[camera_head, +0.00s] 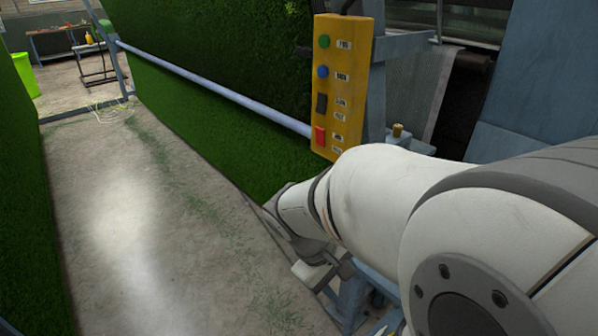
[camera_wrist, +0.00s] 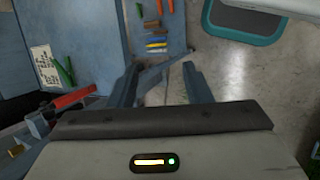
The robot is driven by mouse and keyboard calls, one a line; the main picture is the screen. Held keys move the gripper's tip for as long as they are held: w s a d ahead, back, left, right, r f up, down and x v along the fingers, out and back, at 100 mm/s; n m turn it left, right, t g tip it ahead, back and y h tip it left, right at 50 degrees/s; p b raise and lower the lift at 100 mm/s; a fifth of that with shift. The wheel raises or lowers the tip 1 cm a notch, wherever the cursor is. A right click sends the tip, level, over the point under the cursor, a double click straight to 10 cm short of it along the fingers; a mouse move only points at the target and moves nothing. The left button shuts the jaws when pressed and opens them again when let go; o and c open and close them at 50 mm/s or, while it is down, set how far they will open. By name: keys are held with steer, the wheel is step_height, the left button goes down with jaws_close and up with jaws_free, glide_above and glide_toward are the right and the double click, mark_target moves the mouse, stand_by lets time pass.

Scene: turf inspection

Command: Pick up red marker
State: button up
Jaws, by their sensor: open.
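In the wrist view, a small red stick (camera_wrist: 171,6), which looks like the red marker, is at the top edge on a blue surface (camera_wrist: 108,30). It is partly cut off by the frame. My gripper (camera_wrist: 161,72) is open, its two dark fingers apart with nothing between them. The red stick lies beyond the fingertips, near the top of the picture. In the head view my arm blocks the work area, and I cannot make out the marker there.
Several coloured sticks (camera_wrist: 155,40) lie beside the red one. A paper with green sticks (camera_wrist: 64,72) and a red-handled object (camera_wrist: 75,97) are at left. A teal-rimmed tray (camera_wrist: 245,38) is at top right. A yellow button panel (camera_head: 343,85) stands beside my arm.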

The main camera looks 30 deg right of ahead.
steer(key=w+d+r+n+g+h+p, duration=0.1)
steer(key=w+d+n+g+h+p, duration=0.15)
steer(key=d+n+h, duration=0.85)
steer(key=w+d+f+n+t+h+p, duration=0.1)
steer(key=w+d+f+n+t+p, duration=0.1)
steer(key=w+d+f+n+t, duration=0.55)
steer(key=w+d+p, duration=0.1)
steer(key=d, duration=0.1)
steer(key=w+d+r+t, duration=0.1)
steer(key=w+d, duration=0.1)
steer(key=w+d+r+t+p, duration=0.1)
steer(key=d, duration=0.2)
steer(key=shift+w+p, duration=0.3)
steer(key=shift+w, duration=0.1)
steer(key=shift+c, duration=0.6)
jaws_close()
